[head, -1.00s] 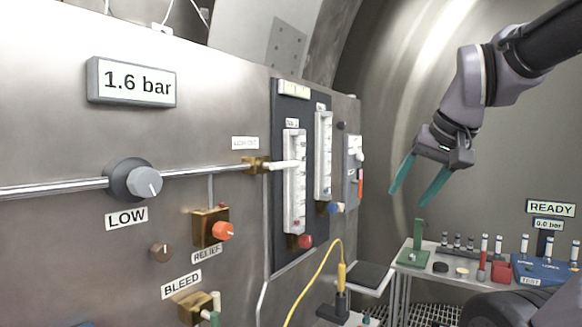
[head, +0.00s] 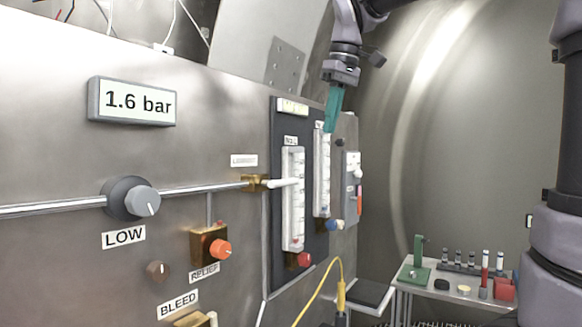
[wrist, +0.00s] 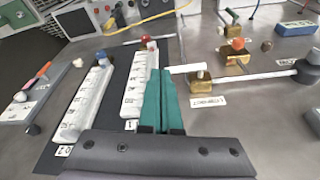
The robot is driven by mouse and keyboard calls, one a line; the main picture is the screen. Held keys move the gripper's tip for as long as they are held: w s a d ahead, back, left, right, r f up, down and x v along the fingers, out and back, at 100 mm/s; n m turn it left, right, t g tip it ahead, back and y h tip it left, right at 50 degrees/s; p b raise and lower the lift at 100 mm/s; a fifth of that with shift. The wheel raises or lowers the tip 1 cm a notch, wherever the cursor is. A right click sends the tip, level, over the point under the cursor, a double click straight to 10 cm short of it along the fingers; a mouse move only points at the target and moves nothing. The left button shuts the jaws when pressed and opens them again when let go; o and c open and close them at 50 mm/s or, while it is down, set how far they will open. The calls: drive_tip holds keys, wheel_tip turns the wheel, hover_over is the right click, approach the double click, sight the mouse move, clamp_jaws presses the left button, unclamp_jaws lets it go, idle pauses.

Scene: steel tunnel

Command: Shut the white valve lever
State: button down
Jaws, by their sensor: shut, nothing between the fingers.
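The white valve lever (head: 283,182) sticks out to the right from a brass valve body (head: 254,182) at the right end of the steel pipe. It lies roughly in line with the pipe. In the wrist view the lever (wrist: 186,69) is beside the fingertips, left of the brass body (wrist: 199,82). My gripper (head: 330,130) is shut and empty, its green fingers pointing down in front of the gauge board, above and right of the lever. In the wrist view my fingertips (wrist: 160,72) appear close to the lever's free end; I cannot tell whether they touch.
Two clear flow tubes (head: 293,200) (head: 322,172) stand on the dark board close to the lever. A grey LOW knob (head: 134,199) and an orange relief knob (head: 219,249) are further left. A bench with vials (head: 458,280) stands at lower right.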

drive_tip(key=w+a+r+n+g, duration=0.1)
drive_tip(key=a+r+n, duration=0.2)
drive_tip(key=a, duration=0.3)
drive_tip(key=shift+w+a+r, duration=0.2)
drive_tip(key=shift+w+r, duration=0.1)
drive_tip(key=shift+w, duration=0.1)
approach(280, 183)
drive_tip(key=w+f, duration=0.4)
drive_tip(key=f, duration=0.2)
drive_tip(key=shift+w+d, duration=0.25)
drive_tip(key=shift+d, duration=0.15)
drive_tip(key=shift+f, duration=0.15)
